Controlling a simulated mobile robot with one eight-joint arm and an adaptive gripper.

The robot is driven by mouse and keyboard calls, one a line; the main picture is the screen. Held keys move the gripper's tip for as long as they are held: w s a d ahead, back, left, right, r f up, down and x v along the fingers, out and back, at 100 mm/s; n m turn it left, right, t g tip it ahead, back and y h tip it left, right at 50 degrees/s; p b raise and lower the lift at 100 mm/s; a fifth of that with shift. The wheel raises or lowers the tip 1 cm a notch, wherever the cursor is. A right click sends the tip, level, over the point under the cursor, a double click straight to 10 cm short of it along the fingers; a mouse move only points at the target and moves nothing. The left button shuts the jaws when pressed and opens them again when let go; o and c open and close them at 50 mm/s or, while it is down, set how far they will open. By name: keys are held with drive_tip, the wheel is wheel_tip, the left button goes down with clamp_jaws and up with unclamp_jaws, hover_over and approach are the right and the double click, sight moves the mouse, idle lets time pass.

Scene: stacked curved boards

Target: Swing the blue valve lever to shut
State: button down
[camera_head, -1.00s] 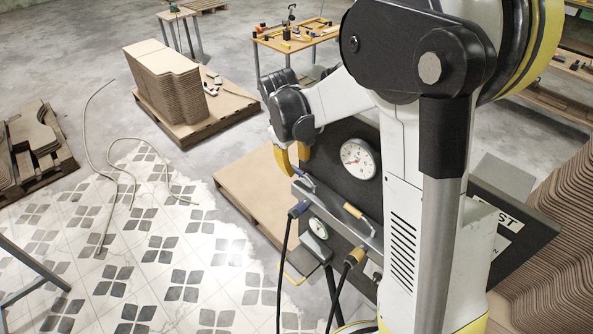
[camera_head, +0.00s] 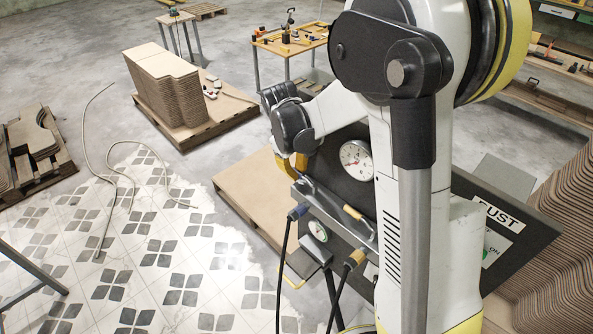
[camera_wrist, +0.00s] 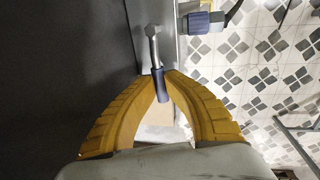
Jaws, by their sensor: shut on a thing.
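The blue valve lever (camera_wrist: 161,86) shows in the wrist view as a blue grip on a metal arm that runs up to a pivot on a grey metal strip. My gripper (camera_wrist: 161,80) has its two yellow fingers closed around the blue grip, with the tips on either side of it. In the head view my gripper (camera_head: 293,168) is at the upper left end of the metal strip (camera_head: 335,218) on the dark panel. There the fingers and my wrist hide most of the lever, and its angle is hard to read.
A yellow-handled lever (camera_head: 353,212) sits farther along the strip. A blue connector (camera_head: 298,212) and a yellow connector (camera_head: 355,258) carry black cables hanging down. A dial gauge (camera_head: 356,159) is on the panel. A wooden pallet (camera_head: 235,195) lies behind; tiled floor is open at left.

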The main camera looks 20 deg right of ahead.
drive_tip(key=shift+d+m, duration=0.25)
drive_tip(key=shift+m, duration=0.25)
drive_tip(key=c, duration=1.4)
unclamp_jaws()
drive_tip(key=shift+w, duration=0.1)
drive_tip(key=r, duration=0.4)
drive_tip(key=a+r, duration=0.1)
drive_tip(key=r, duration=0.2)
drive_tip(key=a+r, duration=0.1)
drive_tip(key=r, duration=0.3)
drive_tip(key=shift+s+a+r, duration=0.1)
drive_tip(key=shift+s+r, duration=0.25)
drive_tip(key=shift+s, duration=0.05)
